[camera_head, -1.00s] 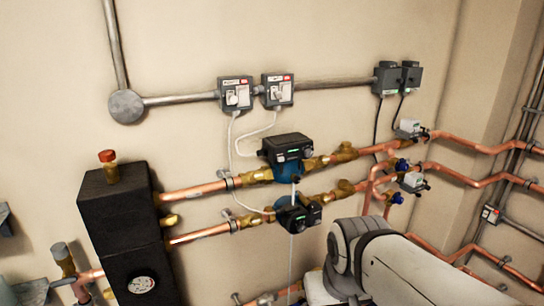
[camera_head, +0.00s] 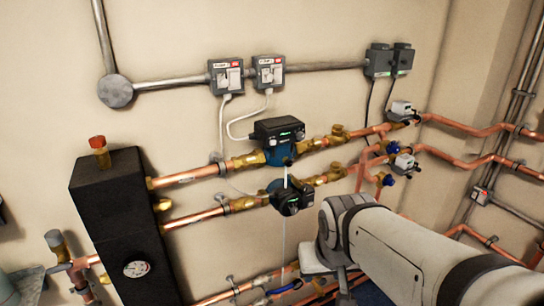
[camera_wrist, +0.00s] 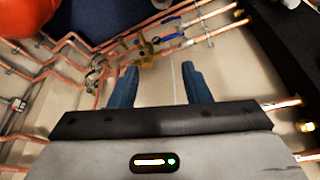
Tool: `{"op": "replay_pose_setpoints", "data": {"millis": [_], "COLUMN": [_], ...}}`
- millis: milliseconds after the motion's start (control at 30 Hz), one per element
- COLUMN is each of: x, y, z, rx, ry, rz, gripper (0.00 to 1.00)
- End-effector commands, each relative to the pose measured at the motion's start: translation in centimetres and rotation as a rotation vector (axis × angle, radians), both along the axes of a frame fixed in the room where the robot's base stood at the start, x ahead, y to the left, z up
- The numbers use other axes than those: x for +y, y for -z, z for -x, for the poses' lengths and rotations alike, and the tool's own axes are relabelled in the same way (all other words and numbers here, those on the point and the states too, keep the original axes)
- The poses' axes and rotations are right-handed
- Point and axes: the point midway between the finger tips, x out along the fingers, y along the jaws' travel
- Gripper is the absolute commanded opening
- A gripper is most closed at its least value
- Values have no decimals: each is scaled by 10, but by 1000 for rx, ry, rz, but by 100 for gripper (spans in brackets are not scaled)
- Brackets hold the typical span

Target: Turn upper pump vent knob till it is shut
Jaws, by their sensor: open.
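The upper pump (camera_head: 278,131) shows in the head view on the upper copper pipe. It has a black box with a small green display and a blue body below. A small dark knob (camera_head: 288,162) shows low on its front, but I cannot tell for sure that it is the vent knob or how it is turned. My gripper (camera_wrist: 160,72) is open and empty in the wrist view, its two blue fingers apart over bare wall. In the head view my arm comes from the lower right, below and right of the pump, and my fingers are not clear. The pump is not recognisable in the wrist view.
A lower pump (camera_head: 292,198) sits just beneath the upper one. A white cable hangs past both. A black tank (camera_head: 120,215) stands left. Small white valve actuators (camera_head: 404,163) are at right. A blue-handled valve (camera_wrist: 173,37) sits on the low pipes ahead of my fingers.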

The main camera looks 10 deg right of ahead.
Motion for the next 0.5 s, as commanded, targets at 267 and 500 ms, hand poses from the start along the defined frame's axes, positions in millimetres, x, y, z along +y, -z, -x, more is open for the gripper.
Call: {"op": "replay_pose_setpoints", "data": {"millis": [267, 500], "x": [-40, -52], "y": [-11, -23], "z": [-111, -190], "rx": [-356, -666], "ry": [211, 288], "rz": [-24, -206], "gripper": [43, 43]}}
